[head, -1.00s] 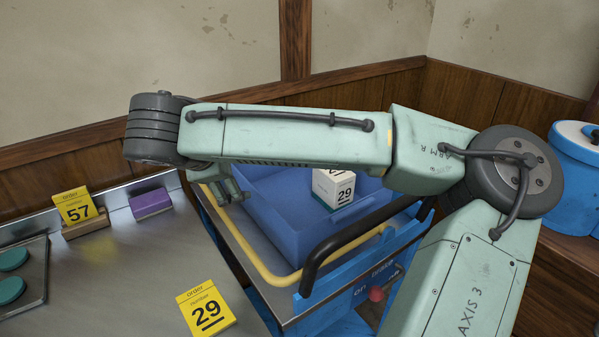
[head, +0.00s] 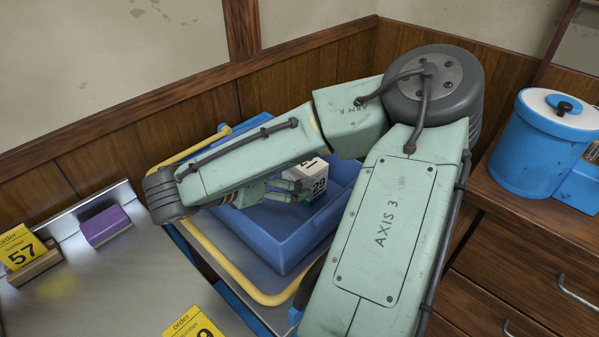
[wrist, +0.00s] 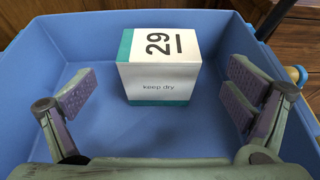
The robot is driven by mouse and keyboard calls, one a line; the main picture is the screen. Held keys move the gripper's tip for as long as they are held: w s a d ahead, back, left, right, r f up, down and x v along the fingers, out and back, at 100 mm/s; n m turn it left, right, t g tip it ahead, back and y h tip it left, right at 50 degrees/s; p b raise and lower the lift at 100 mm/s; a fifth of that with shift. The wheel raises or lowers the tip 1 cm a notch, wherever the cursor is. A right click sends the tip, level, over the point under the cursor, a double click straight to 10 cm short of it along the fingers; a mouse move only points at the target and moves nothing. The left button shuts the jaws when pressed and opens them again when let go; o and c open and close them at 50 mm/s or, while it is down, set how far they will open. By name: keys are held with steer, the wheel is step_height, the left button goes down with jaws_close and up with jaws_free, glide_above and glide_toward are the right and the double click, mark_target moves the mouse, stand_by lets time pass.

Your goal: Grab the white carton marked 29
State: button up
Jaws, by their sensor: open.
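The white carton marked 29 (wrist: 158,68) stands in the blue tray (wrist: 50,60), with a teal band along its base and "keep dry" on the side facing the wrist camera. In the head view the carton (head: 312,181) is partly hidden behind my arm. My gripper (wrist: 160,90) is open, its purple-padded fingers spread to the left and right of the carton, a little nearer the camera than it. Neither finger touches the carton. In the head view my gripper (head: 290,187) is inside the tray area, close to the carton.
The tray (head: 270,238) sits on a cart with a yellow rail (head: 265,297). A metal counter at left holds a purple block (head: 105,226), a yellow order card 57 (head: 20,250) and another yellow card (head: 193,325). A blue canister (head: 535,150) stands on the right cabinet.

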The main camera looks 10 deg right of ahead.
steer(key=shift+p+x, duration=0.8)
steer(key=shift+x, duration=3.05)
steer(key=shift+a, duration=0.1)
steer(key=shift+c, duration=0.2)
steer(key=c, duration=1.3)
steer(key=shift+r, duration=0.1)
